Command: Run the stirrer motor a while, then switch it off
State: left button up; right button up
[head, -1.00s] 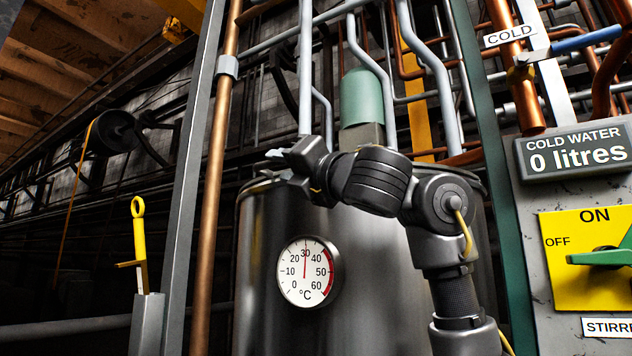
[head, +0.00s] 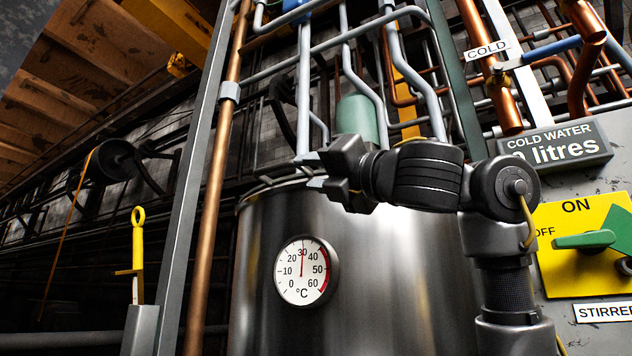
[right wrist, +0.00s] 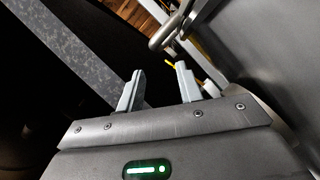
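The stirrer switch is a yellow plate (head: 561,277) at the right of the head view, marked ON at the top and OFF at the left. Its green handle (head: 583,241) points left, by the OFF mark. A label reading STIRRER (head: 603,312), cut by the picture edge, is below it. A green cylinder (head: 357,118), perhaps the stirrer motor, is above the steel tank (head: 365,270). My right gripper (head: 309,171) is open and empty, in front of the tank's top and well left of the switch. In the right wrist view its fingers (right wrist: 159,70) stand apart. My left gripper is not in view.
A round thermometer (head: 306,271) on the tank reads about 30. A grey cold water sign (head: 557,146) reads "litres", its number partly cut off. Copper and grey pipes crowd the back. A grey post (head: 190,190) and a copper pipe (head: 213,180) stand left of the tank.

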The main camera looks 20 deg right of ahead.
aim_at(599, 234)
jog(key=k, duration=1)
